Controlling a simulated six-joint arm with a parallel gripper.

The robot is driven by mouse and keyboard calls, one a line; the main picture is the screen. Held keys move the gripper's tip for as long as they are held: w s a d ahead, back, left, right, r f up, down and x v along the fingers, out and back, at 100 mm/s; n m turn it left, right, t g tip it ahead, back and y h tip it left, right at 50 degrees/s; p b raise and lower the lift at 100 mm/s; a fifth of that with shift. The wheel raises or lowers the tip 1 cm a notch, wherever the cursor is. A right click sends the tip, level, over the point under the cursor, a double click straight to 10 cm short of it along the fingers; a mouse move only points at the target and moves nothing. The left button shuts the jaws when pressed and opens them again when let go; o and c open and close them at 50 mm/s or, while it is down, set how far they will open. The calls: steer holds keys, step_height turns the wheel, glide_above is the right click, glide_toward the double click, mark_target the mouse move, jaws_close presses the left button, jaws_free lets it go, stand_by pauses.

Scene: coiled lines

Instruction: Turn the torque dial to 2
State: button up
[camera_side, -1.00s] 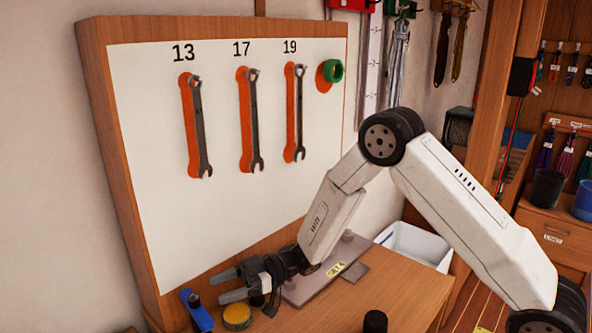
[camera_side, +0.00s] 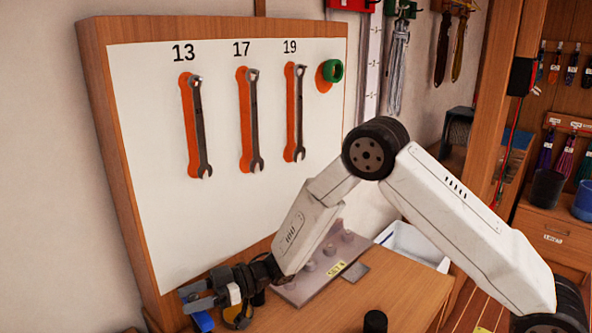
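I cannot make out a dial marked with numbers in the side view. A grey plate (camera_side: 300,291) with several round grey studs and a yellow label (camera_side: 337,269), seemingly reading "SET 6", lies on the bench beside my forearm. My gripper (camera_side: 191,296) is low over the bench's left end, in front of the white board, fingers pointing left. The two fingers look apart, with nothing seen between them. A blue tool (camera_side: 203,321) is partly hidden below the fingers. A round yellow-topped item (camera_side: 236,321) is mostly hidden by the gripper.
Three wrenches (camera_side: 201,130) and a green ring (camera_side: 333,71) hang on the white board (camera_side: 150,225). A black cylinder (camera_side: 375,321) stands at the bench's front. The wooden bench (camera_side: 400,290) is clear at right.

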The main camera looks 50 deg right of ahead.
jaws_close()
steer(key=shift+m+t+h, duration=0.3)
steer(key=shift+m+t, duration=0.1)
steer(key=shift+t, duration=0.2)
steer(key=shift+m+t+h, duration=1)
steer(key=shift+m+t, duration=0.4)
steer(key=shift+t, duration=0.5)
steer(key=shift+o, duration=1.9)
jaws_free()
